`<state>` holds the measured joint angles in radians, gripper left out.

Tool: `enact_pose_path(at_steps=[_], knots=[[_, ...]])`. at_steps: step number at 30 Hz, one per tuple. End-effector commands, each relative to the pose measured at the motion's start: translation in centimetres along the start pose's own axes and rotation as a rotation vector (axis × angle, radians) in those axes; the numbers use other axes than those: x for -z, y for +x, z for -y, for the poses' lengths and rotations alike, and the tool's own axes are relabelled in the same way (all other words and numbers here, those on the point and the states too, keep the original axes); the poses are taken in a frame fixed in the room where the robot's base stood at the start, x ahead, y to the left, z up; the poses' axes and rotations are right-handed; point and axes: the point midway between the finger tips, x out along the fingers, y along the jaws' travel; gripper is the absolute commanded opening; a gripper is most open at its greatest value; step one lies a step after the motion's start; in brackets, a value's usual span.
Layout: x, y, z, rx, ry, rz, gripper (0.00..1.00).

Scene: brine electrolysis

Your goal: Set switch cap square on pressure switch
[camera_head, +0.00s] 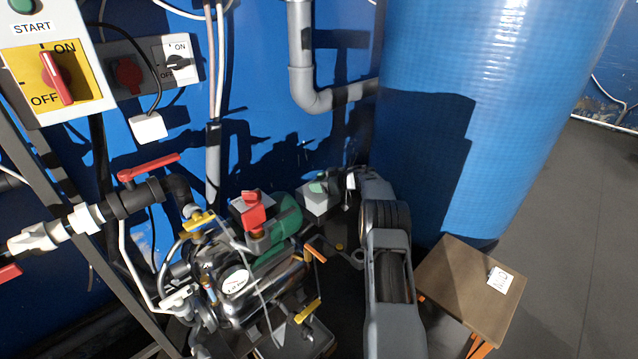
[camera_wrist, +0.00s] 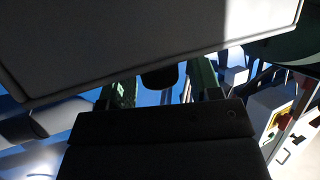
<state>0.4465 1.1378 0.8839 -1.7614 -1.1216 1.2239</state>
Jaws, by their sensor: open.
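My gripper (camera_head: 346,184) is at the end of my arm, right beside a pale grey box with a green top (camera_head: 316,200). This box may be the pressure switch with its cap; I cannot tell the two apart or whether the cap sits square. In the wrist view my gripper (camera_wrist: 160,88) is open, its two fingers apart. A dark rounded piece (camera_wrist: 160,76) shows between them, and I see nothing clamped. A large pale grey panel (camera_wrist: 140,35) fills the top of the wrist view, very close to the lens. It hides much of the area beyond.
A chrome tank with a gauge (camera_head: 238,282), a green motor (camera_head: 284,218) and red and yellow valve handles crowd the left. A blue tank (camera_head: 480,90) stands behind my arm. A small brown table (camera_head: 470,290) is at right, with open floor beyond.

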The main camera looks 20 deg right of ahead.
Motion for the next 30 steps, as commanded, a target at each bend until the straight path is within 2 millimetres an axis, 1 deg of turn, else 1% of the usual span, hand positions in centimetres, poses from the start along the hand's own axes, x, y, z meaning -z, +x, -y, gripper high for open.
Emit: enact_pose_path(at_steps=[5,7,11,15,21,27,29,30], knots=[[0.2,-0.1,0.0,0.0,-0.001,0.0,0.58],[0.4,-0.7,-0.1,-0.001,0.001,0.0,0.58],[0.6,-2.9,-0.1,-0.003,0.003,0.0,0.58],[0.6,-5.7,-0.1,-0.003,0.002,0.0,0.58],[0.5,-9.2,-0.1,-0.003,0.0,0.0,0.58],[0.4,-11.3,0.0,-0.002,0.0,0.0,0.58],[0.8,-11.6,-0.1,-0.012,-0.006,-0.003,0.58],[1.6,-11.6,-0.1,-0.031,-0.015,-0.009,0.58]])
